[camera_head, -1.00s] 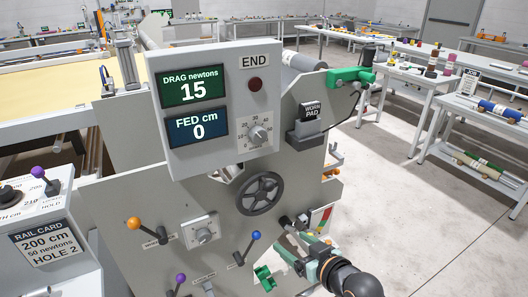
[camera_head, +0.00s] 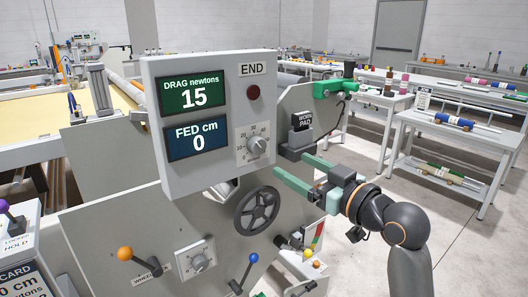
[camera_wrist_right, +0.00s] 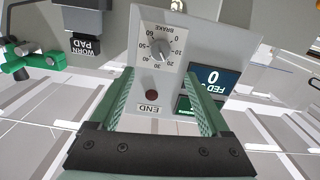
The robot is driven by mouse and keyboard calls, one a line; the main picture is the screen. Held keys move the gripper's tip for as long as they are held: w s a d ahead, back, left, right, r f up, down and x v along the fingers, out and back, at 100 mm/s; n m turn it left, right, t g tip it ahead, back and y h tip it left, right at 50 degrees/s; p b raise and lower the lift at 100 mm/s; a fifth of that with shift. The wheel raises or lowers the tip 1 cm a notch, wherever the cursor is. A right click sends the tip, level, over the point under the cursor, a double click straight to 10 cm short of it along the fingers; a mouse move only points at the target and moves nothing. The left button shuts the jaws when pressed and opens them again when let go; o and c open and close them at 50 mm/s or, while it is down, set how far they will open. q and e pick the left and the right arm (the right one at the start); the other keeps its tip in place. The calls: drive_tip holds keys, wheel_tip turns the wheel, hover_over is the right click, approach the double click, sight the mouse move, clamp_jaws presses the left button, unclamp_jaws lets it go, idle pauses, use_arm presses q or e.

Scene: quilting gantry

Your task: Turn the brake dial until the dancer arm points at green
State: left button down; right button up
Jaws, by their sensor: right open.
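The brake dial (camera_head: 257,145) is a grey knob on a white numbered scale, on the panel below the red END lamp. It also shows upside down in the right wrist view (camera_wrist_right: 160,48). Where its pointer stands is too small to tell. My right gripper (camera_head: 290,165) is open and empty, in front of the panel, below and right of the dial. In the wrist view the dial lies beyond the gap between its fingers, apart from them. A coloured plate with red and green (camera_head: 317,236) shows low on the machine, partly hidden; I cannot make out where the dancer arm points.
The drag display (camera_head: 193,92) reads 15 and the fed display (camera_head: 196,139) reads 0. A black handwheel (camera_head: 257,210) and orange-knobbed lever (camera_head: 125,254) sit below. The worn pad block (camera_head: 302,122) stands close right of the panel. Open floor lies to the right.

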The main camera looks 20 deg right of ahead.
sight(260, 148)
drive_tip(key=x, duration=1.1)
drive_tip(key=shift+w+a+f, duration=0.1)
drive_tip(key=shift+c, duration=0.4)
clamp_jaws()
